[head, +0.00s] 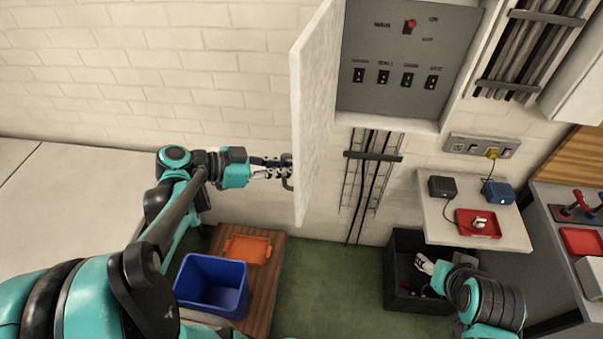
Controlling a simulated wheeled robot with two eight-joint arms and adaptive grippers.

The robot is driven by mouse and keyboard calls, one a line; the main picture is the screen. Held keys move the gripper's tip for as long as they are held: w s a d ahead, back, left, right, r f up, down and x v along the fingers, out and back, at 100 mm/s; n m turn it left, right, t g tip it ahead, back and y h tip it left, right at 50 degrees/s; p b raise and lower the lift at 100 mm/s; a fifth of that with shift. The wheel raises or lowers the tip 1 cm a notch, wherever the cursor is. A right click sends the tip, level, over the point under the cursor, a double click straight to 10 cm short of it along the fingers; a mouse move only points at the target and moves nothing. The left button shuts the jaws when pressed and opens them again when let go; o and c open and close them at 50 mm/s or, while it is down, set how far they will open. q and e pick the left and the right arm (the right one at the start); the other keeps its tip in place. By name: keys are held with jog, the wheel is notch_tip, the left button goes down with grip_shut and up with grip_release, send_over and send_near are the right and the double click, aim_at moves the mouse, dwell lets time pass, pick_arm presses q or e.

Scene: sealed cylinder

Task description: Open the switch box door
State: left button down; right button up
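The switch box (405,50) is on the wall at the upper middle, with its grey panel of switches and a red-tipped main switch exposed. Its white door (315,110) stands swung out from the box, hinged at the box's left side. A dark handle (287,183) shows at the door's lower left edge. My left gripper (280,167) is at this handle, its dark fingers reaching the door edge. Whether the fingers are closed on the handle is not clear. My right gripper (437,279) is low at the right, over the black crate, mostly hidden by its own arm.
A black crate (396,285) stands on the green floor. A white shelf (440,225) holds a red tray (478,222) and small boxes. Wall left of the door is clear.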

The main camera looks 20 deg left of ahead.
pick_arm(q)
jog(key=shift+s+a+f+g, duration=0.15)
jog(key=shift+a+g, duration=0.25)
jog(key=shift+a, duration=0.25)
jog(key=c, duration=1.9)
grip_release()
jog(key=shift+o, duration=0.2)
jog(key=shift+s, duration=0.1)
jog(key=shift+a, duration=0.15)
jog(key=v, duration=1.2)
jog(key=shift+f, duration=0.15)
